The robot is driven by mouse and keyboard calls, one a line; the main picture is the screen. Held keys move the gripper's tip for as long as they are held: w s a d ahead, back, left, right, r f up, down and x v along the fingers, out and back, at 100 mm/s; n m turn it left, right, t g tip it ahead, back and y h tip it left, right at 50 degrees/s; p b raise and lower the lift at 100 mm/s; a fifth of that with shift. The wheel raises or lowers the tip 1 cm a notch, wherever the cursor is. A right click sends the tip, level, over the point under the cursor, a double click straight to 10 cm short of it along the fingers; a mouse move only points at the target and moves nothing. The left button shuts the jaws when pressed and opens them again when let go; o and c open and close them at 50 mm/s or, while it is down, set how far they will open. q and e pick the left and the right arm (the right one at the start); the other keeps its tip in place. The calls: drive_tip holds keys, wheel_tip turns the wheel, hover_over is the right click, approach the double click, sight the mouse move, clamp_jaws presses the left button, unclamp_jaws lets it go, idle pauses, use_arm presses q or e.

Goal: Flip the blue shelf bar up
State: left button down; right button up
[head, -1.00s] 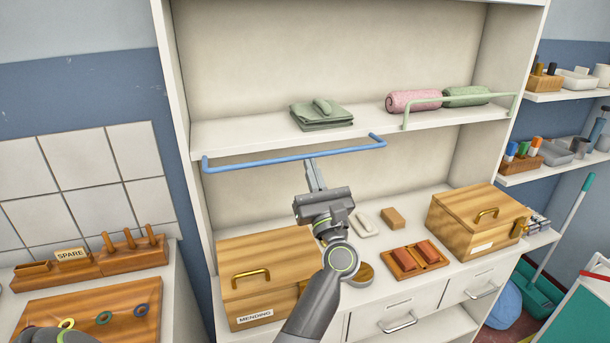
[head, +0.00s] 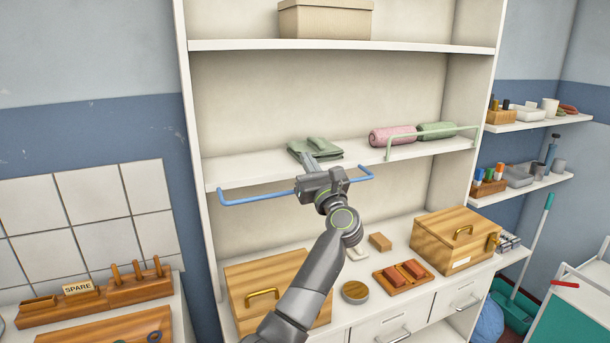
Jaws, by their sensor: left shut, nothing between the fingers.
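The blue shelf bar (head: 260,197) is a U-shaped rail on the left half of the middle shelf. It is folded down, jutting out at and just below the shelf's front edge. My left gripper (head: 308,160) is shut and empty. It points up toward the shelf and overlaps the middle of the bar, hiding part of it. I cannot tell whether it touches the bar. The middle shelf (head: 235,172) bears a folded green cloth (head: 312,149) behind the fingers. My right gripper is not in view.
A pale green bar (head: 432,143) stands up on the shelf's right half, before pink (head: 392,136) and green rolls (head: 436,130). Below are two wooden boxes (head: 275,275) (head: 460,238) and a tray with red blocks (head: 404,275). Open space lies between shelf and counter.

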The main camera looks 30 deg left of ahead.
use_arm(q)
drive_tip(key=shift+w+d+f, duration=0.15)
drive_tip(key=shift+w+f, duration=0.2)
drive_tip(key=shift+w, duration=0.2)
drive_tip(key=shift+s+r, duration=0.15)
drive_tip(key=shift+s, duration=0.15)
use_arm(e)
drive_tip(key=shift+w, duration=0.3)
use_arm(q)
drive_tip(key=shift+w, duration=0.1)
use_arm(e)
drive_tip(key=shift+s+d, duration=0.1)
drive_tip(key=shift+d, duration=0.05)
